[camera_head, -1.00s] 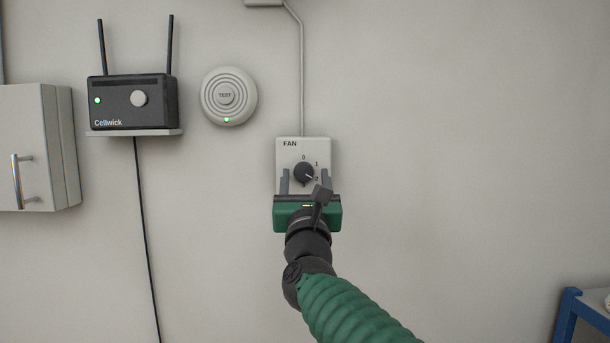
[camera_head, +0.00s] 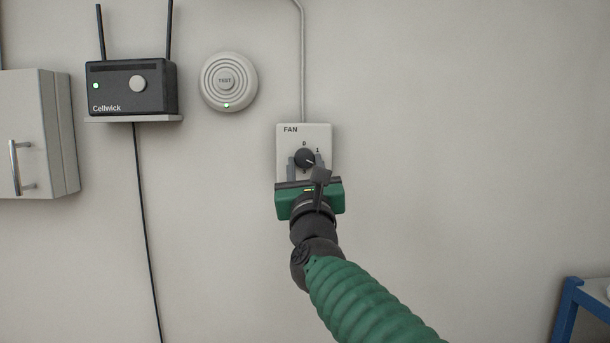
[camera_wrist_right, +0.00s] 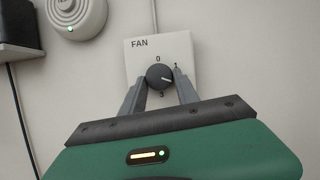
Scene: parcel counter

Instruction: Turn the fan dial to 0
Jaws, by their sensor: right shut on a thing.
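The fan dial (camera_head: 305,158) is a round black knob on a pale wall plate (camera_head: 287,146) marked FAN. 0 is at the top of its scale and 1 at the upper right. In the right wrist view the dial (camera_wrist_right: 159,77) has its white mark pointing right and slightly down, below the 1. A 3 shows under it; the 2 is hidden. My right gripper (camera_head: 305,164), on a green arm, comes from below. Its two grey fingers are shut on the dial, one on each side. My left gripper is not in view.
A round TEST device (camera_head: 228,81) and a black Cellwick router (camera_head: 131,88) on a small shelf are to the left. A wall cabinet (camera_head: 32,133) is at far left. A blue-framed stand (camera_head: 569,304) is at lower right. The wall right of the fan plate is clear.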

